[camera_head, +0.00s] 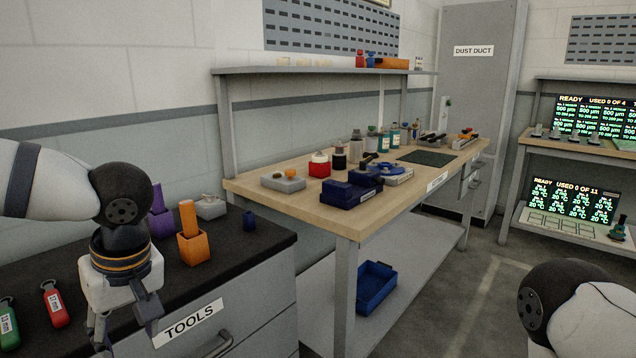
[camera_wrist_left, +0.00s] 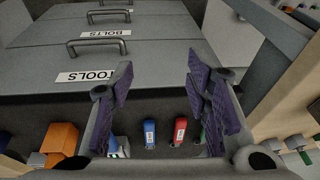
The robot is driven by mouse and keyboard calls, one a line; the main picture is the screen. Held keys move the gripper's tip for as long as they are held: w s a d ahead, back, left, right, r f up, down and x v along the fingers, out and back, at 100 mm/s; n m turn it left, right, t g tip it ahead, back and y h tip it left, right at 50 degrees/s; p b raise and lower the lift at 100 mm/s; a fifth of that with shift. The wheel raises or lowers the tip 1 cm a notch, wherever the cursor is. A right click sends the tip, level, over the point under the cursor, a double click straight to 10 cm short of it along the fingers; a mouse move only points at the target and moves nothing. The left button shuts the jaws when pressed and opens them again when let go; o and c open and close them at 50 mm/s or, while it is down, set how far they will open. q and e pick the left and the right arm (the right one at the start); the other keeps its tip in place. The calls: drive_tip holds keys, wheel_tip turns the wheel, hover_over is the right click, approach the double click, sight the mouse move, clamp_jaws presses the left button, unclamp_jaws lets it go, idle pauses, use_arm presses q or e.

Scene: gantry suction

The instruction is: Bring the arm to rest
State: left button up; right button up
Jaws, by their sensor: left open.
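My left gripper (camera_head: 125,325) hangs pointing down in front of the black-topped tool cabinet (camera_head: 262,245), at the lower left of the head view. In the left wrist view, my left gripper (camera_wrist_left: 158,78) has its two purple-padded fingers spread apart with nothing between them. Behind the fingers lie the cabinet's drawer fronts and handled tools on its top. My right arm (camera_head: 580,310) enters at the lower right of the head view, and its gripper is outside the picture.
A red-handled tool (camera_head: 55,303) and a green-handled tool (camera_head: 8,325) lie on the cabinet top. An orange holder (camera_head: 193,247) and a purple holder (camera_head: 160,222) stand near the left arm. A wooden workbench (camera_head: 330,215) with bottles and a blue bin (camera_head: 376,288) below stands beyond.

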use_arm(q)
wheel_tip(320, 180, down, 20)
drive_tip(key=s+a+m+t+y, duration=0.2)
drive_tip(key=s+a+m+t, duration=0.1)
drive_tip(key=m, duration=0.2)
drive_tip(key=s+d+f+m+g+h, duration=0.1)
drive_tip(key=s+d+f+g, duration=0.1)
drive_tip(key=s, duration=0.7)
drive_tip(key=s+d+f+m+g+h, duration=0.2)
drive_tip(key=s+f, duration=0.2)
drive_tip(key=s, duration=0.5)
drive_tip(key=s+d+f+m+g+h, duration=0.1)
drive_tip(key=s+d+f+h, duration=0.1)
drive_tip(key=s, duration=0.6)
drive_tip(key=shift+s+f+m+g, duration=0.4)
drive_tip(key=shift+f, duration=0.05)
